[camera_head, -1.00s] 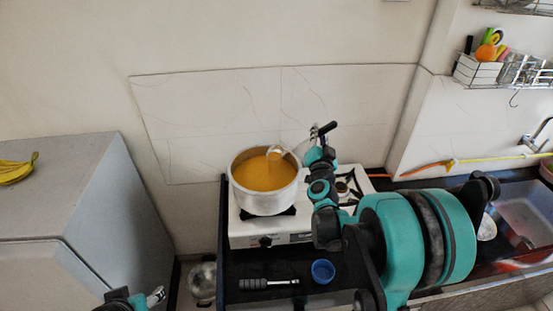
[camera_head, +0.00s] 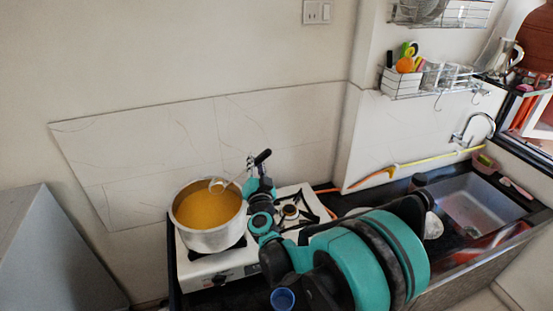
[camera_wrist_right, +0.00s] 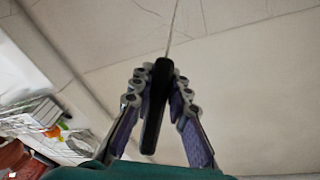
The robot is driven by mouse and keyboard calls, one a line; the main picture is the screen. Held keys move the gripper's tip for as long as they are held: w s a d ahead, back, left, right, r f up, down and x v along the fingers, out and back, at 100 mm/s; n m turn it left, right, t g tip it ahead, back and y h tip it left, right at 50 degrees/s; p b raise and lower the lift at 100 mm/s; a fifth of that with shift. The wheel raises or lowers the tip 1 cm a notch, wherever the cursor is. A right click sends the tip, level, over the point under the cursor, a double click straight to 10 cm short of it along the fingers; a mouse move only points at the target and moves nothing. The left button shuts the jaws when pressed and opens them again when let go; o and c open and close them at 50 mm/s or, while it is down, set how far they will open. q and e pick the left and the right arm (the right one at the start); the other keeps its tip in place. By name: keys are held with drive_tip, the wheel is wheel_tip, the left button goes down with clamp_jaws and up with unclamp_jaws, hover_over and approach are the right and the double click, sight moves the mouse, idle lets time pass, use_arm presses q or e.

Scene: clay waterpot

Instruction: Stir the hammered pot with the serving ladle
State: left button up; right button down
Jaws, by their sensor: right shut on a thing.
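The hammered pot (camera_head: 200,236) is a silver pot full of orange-yellow liquid. It stands on the left side of the white stove. The serving ladle (camera_head: 229,184) has its metal end at the pot's far right rim, partly in the liquid. My right gripper (camera_head: 254,164) is to the right of the pot and higher than its rim. It is shut on the ladle's black handle, which stands between both fingers in the right wrist view (camera_wrist_right: 157,105). The ladle's lower end is out of that view. My left gripper is out of view.
The white stove (camera_head: 213,271) has a bare burner right of the pot. A sink (camera_head: 484,205) is at the right, and a wire rack (camera_head: 402,83) hangs on the wall. A grey cabinet (camera_head: 55,258) stands at the left.

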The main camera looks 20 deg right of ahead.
drive_tip(key=shift+s+a+b, duration=0.3)
drive_tip(key=shift+s+a, duration=0.05)
drive_tip(key=shift+a, duration=0.1)
drive_tip(key=shift+s+a+r+n+t+b, duration=0.15)
drive_tip(key=shift+s+a+n+t+b, duration=0.35)
drive_tip(key=shift+s+a+n+t, duration=0.35)
drive_tip(key=shift+s+a+r+n+t+b, duration=0.1)
drive_tip(key=shift+s+a+n+t+b, duration=0.4)
drive_tip(key=shift+a, duration=0.55)
drive_tip(key=shift+s+a+f+n+t+y+b, duration=0.15)
drive_tip(key=shift+s+a+n+t+y+b, duration=0.35)
drive_tip(key=shift+a+b, duration=0.45)
drive_tip(key=shift+s+a+f+n+t+y+b, duration=0.15)
drive_tip(key=shift+s+a+f+n+t+b, duration=0.1)
drive_tip(key=shift+s+a+n+b, duration=0.7)
drive_tip(key=shift+s+a+f+n+t+y+b, duration=0.15)
drive_tip(key=shift+a+n+t+y+b, duration=0.3)
drive_tip(key=shift+b, duration=0.8)
drive_tip(key=shift+r, duration=0.1)
